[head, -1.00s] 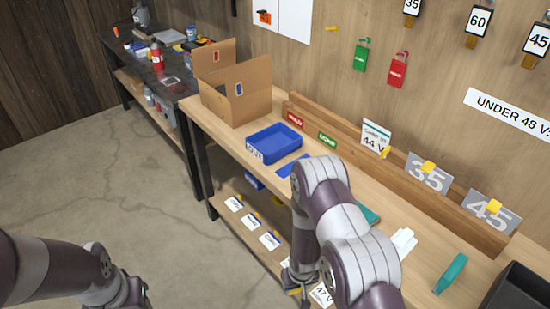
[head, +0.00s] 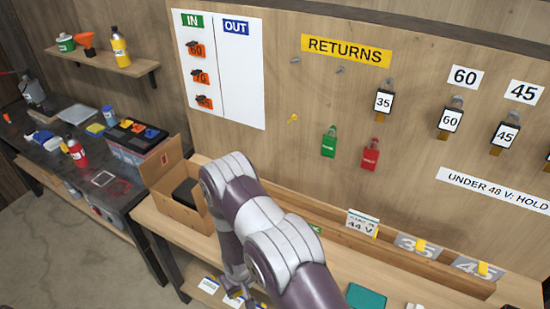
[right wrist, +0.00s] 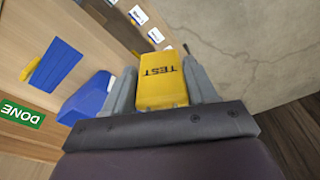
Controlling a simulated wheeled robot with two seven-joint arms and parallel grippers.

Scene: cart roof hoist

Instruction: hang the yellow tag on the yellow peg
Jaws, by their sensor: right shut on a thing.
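The yellow tag (right wrist: 163,90), a thick yellow piece lettered TEST, sits between the two grey fingers of my right gripper (right wrist: 162,86) in the right wrist view. The gripper is shut on it. My left gripper is not in view.
A yellow RETURNS sign (head: 346,50) has small grey pegs below it. A cardboard box (head: 180,190) stands on the bench. A blue tray (right wrist: 88,98) shows in the wrist view.

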